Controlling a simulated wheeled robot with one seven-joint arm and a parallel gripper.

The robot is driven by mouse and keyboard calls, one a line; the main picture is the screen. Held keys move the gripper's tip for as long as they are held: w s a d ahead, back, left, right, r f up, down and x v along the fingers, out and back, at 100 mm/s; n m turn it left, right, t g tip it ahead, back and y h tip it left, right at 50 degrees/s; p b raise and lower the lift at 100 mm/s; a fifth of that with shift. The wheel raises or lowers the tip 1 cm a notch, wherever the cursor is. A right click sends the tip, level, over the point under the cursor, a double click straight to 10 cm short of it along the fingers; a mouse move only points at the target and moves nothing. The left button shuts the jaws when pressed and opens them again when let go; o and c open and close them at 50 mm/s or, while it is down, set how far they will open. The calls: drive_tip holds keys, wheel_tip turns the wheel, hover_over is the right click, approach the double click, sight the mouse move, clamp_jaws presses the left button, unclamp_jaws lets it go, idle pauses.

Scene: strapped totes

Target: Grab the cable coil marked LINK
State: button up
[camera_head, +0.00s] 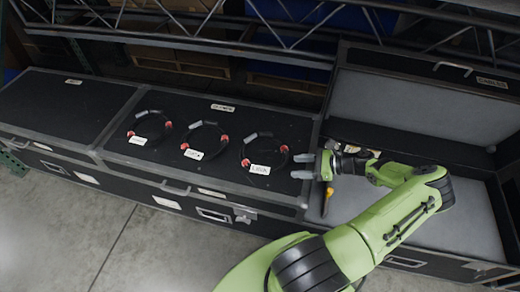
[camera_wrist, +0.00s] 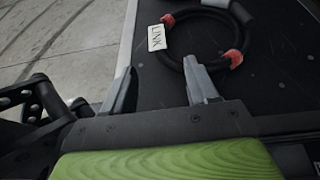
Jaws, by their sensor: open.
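The black cable coil marked LINK (camera_head: 283,149) lies flat on the dark case lid, the rightmost of three coils. It has red clips and a white tag. In the wrist view the LINK coil (camera_wrist: 234,58) lies just beyond my fingertips, and its tag (camera_wrist: 156,38) reads LINK. My gripper (camera_head: 308,167) is open and empty, to the right of the coil near the lid's right edge. In the wrist view my gripper (camera_wrist: 160,74) has its fingers apart with nothing between them; I cannot tell whether the right fingertip touches the coil.
A middle coil (camera_head: 223,139) and a left coil (camera_head: 167,125) lie on the same lid (camera_head: 240,112), with white tags. Metal trusses run behind.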

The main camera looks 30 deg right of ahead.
sight(260, 169)
drive_tip(key=b+x, duration=0.2)
drive_tip(key=x, duration=1.2)
drive_tip(key=shift+s+a+b, duration=0.1)
drive_tip(key=shift+a+b, duration=0.05)
drive_tip(key=shift+b, duration=0.25)
clamp_jaws()
